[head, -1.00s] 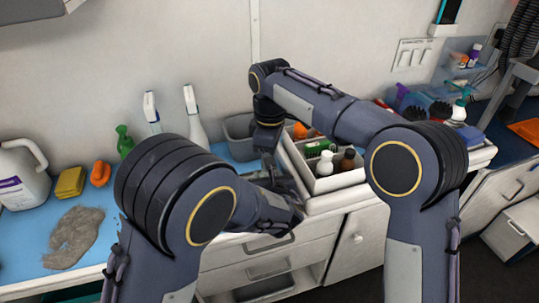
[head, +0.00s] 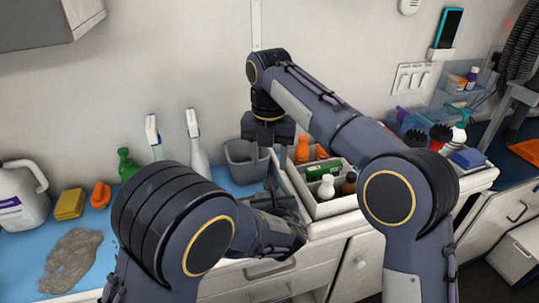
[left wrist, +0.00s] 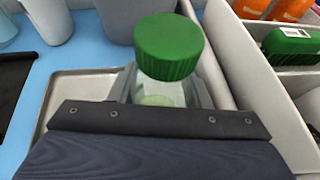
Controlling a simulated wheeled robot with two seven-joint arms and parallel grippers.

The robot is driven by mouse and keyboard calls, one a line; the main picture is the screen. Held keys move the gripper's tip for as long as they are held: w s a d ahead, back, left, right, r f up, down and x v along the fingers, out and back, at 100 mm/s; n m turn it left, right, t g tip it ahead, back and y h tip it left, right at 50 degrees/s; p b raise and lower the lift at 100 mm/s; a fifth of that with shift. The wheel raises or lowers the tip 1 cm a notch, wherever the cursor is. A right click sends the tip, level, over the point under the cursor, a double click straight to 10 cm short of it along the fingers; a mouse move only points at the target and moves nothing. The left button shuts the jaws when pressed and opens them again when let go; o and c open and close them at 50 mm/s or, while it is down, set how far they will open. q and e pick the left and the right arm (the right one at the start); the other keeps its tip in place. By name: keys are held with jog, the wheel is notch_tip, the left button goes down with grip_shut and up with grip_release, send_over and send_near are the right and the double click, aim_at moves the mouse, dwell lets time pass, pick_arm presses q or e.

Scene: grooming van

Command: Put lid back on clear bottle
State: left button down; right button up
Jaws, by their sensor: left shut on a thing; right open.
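The green lid (left wrist: 169,46) sits on top of the clear bottle (left wrist: 161,90) in the left wrist view and looks level. I cannot tell how tightly it is seated. My left gripper (left wrist: 160,98) is shut on the bottle's body, a finger on each side. The bottle stands upright over a grey metal tray (left wrist: 62,93). In the head view I cannot make out the bottle or lid around my left gripper (head: 277,195). My right gripper (head: 268,152) is open and empty, pointing down above them, in front of a grey bin.
A white divided caddy (head: 330,208) with several bottles stands just right of the left gripper. The grey bin (head: 240,158) is behind. Spray bottles (head: 197,150), a yellow sponge (head: 69,204) and a clump of fur (head: 72,256) lie left on the blue mat.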

jog(key=shift+d+r+n, duration=0.1)
jog(key=shift+r+n, duration=0.15)
jog(key=shift+n, duration=0.35)
jog(key=shift+f, duration=4)
jog(key=c, duration=1)
jog(key=m, duration=0.6)
jog(key=shift+a+m, duration=0.2)
jog(key=shift+m, duration=0.1)
jog(key=o, duration=1.1)
jog(key=shift+c, duration=0.2)
